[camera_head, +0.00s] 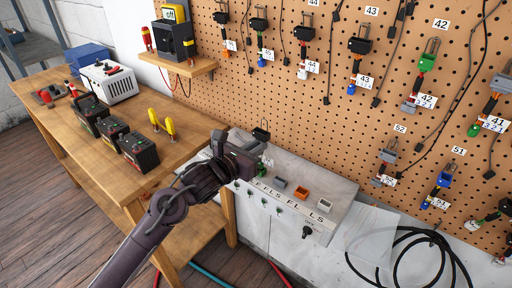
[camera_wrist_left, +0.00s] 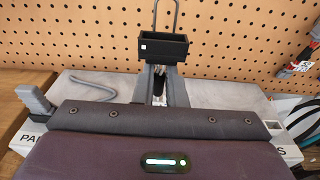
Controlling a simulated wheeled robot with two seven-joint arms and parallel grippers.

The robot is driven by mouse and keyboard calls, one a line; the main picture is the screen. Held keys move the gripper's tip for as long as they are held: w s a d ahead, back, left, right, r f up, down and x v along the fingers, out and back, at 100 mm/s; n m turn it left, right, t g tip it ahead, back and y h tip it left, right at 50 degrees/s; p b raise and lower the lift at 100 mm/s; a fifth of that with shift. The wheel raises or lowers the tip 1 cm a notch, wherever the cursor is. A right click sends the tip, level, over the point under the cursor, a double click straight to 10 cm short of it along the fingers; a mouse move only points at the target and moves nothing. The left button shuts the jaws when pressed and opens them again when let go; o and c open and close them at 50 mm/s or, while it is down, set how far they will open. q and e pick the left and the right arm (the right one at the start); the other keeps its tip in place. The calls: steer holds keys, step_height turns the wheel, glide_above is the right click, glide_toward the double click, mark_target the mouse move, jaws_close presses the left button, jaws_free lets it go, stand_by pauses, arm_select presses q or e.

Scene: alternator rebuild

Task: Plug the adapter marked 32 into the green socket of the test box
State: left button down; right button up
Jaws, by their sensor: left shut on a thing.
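My left gripper (camera_head: 258,152) is over the back left part of the test box (camera_head: 342,213), shut on a black adapter (camera_head: 261,132). In the left wrist view the adapter (camera_wrist_left: 163,47) stands upright between the fingers (camera_wrist_left: 160,88), with a wire loop on top. Its number cannot be read. Its lower end is mostly hidden; a bit of green and white shows under the gripper in the head view. The box top has a grey socket (camera_head: 280,183), an orange socket (camera_head: 301,192) and a white socket (camera_head: 325,204). No green socket can be made out clearly; my gripper covers that area. My right gripper is not in view.
A pegboard (camera_head: 310,110) with several hanging numbered adapters rises behind the box. A wooden bench (camera_head: 85,130) at left holds batteries (camera_head: 138,152) and yellow-handled tools (camera_head: 169,126). A black cable coil (camera_head: 400,255) lies right of the box.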

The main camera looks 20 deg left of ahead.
arm_select(q)
steer(key=shift+f+b, duration=0.25)
steer(key=shift+b, duration=0.2)
stand_by(0.5)
steer(key=shift+f+b, duration=0.4)
steer(key=shift+b, duration=0.25)
stand_by(1.0)
steer(key=c, duration=1.4)
jaws_free()
steer(key=shift+b+v, duration=0.95)
steer(key=shift+v, duration=2.95)
